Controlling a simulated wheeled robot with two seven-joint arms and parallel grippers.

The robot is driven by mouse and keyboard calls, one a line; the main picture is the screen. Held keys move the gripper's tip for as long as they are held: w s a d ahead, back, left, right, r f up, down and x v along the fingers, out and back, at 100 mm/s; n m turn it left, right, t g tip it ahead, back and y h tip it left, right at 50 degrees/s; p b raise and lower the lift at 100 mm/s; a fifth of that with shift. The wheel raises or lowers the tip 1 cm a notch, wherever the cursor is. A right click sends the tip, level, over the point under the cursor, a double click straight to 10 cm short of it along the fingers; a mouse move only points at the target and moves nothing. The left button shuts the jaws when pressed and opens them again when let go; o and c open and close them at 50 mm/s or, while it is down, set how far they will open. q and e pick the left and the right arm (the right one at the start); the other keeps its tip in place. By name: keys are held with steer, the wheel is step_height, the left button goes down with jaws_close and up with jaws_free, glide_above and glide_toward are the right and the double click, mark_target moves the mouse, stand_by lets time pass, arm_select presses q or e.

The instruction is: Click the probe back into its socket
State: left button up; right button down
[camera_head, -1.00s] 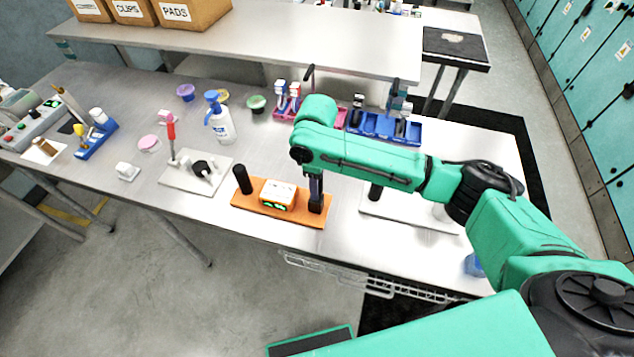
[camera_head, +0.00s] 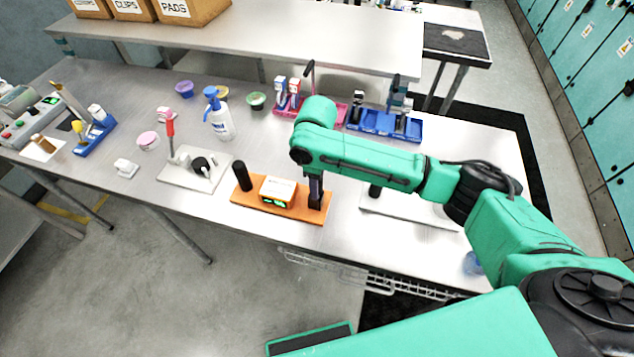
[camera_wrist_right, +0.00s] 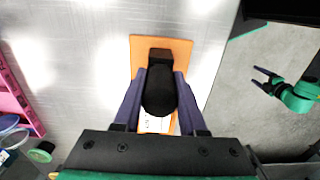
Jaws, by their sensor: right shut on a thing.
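An orange board (camera_head: 285,215) lies near the front edge of the bench. It bears a white box (camera_head: 278,191) with a green display, a black post (camera_head: 242,176) at its left and a black socket block (camera_head: 316,203) at its right end. My right gripper (camera_head: 316,188) points down over that right end. In the right wrist view its purple fingers (camera_wrist_right: 160,76) are shut on the black, round-topped probe (camera_wrist_right: 160,95). The probe stands close to the block (camera_wrist_right: 160,56); how deep it sits is hidden. My left gripper (camera_wrist_right: 256,78) shows at the right there, open and empty, off the bench.
A white board (camera_head: 195,178) with a black knob lies to the left, and another white board (camera_head: 410,208) lies right, partly behind my arm. A pump bottle (camera_head: 218,122), a pink rack (camera_head: 290,105) and a blue rack (camera_head: 385,125) stand behind. Bare bench lies between the boards.

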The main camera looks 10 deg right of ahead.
steer(key=shift+f, duration=0.75)
stand_by(0.3)
steer(key=shift+c, duration=2)
jaws_free()
steer(key=shift+s, duration=0.1)
steer(key=o, duration=0.4)
steer(key=shift+r+p, duration=0.6)
steer(key=shift+r, duration=4)
